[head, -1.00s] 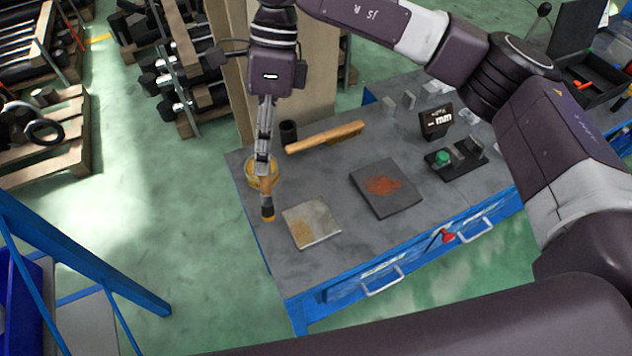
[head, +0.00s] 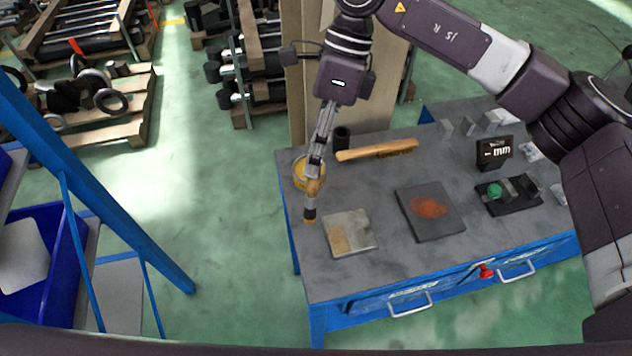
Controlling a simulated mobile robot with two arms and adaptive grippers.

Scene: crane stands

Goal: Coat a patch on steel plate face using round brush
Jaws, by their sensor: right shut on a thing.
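My right gripper (head: 315,170) points down over the left end of the workbench and is shut on the round brush (head: 310,205). The brush hangs almost upright, with a dark ferrule and a yellowish tip at its lower end. A light steel plate (head: 357,224) with a tan patch on its left part lies just right of the brush tip. The tip looks apart from the plate. A dark plate (head: 444,226) with a rust-red patch lies further right. A yellow tin (head: 299,172) stands behind the brush, partly hidden by the gripper. My left gripper is not in view.
On the workbench (head: 385,276) stand a wooden-handled brush (head: 377,150), a black cup (head: 342,138), a display marked mm (head: 495,152) and a black tray with a green item (head: 494,190). A blue post (head: 110,200) and blue bin (head: 62,262) are at left.

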